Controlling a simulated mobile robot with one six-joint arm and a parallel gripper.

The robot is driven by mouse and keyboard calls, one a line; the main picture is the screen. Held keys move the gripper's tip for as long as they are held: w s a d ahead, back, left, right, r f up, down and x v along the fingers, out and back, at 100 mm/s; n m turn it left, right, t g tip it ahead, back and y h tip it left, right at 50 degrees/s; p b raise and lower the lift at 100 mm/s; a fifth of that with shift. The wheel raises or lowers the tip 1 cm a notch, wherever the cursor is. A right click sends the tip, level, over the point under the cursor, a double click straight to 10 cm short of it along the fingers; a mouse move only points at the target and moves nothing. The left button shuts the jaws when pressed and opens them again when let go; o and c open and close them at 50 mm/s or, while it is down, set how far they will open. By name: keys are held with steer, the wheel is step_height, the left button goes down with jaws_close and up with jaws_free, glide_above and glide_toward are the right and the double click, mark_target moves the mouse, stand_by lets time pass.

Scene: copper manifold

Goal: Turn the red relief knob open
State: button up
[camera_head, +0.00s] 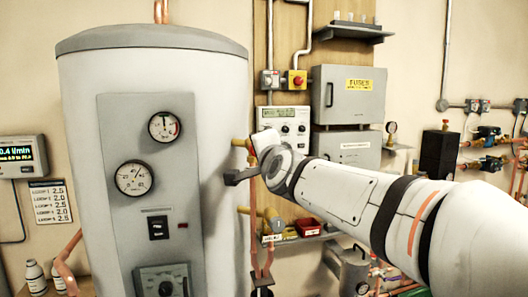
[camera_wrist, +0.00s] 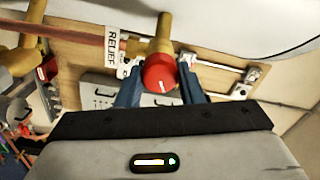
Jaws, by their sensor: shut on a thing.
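The red relief knob (camera_wrist: 159,72) shows in the wrist view at the end of a brass valve body (camera_wrist: 165,32), beside a white tag (camera_wrist: 117,45) reading RELIEF. My gripper (camera_wrist: 161,88) has a blue finger on each side of the knob and is shut on it.
The tank (camera_head: 218,200) with two gauges stands directly left of my gripper. A control box (camera_head: 283,126) and a grey fuse cabinet (camera_head: 349,94) are on the wall behind.

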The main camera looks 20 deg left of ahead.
steer(key=o, duration=1)
steer(key=shift+s, duration=0.1)
steer(key=v, duration=0.7)
steer(key=shift+s, duration=0.3)
steer(key=shift+d+f, duration=0.1)
steer(key=shift+d, duration=0.15)
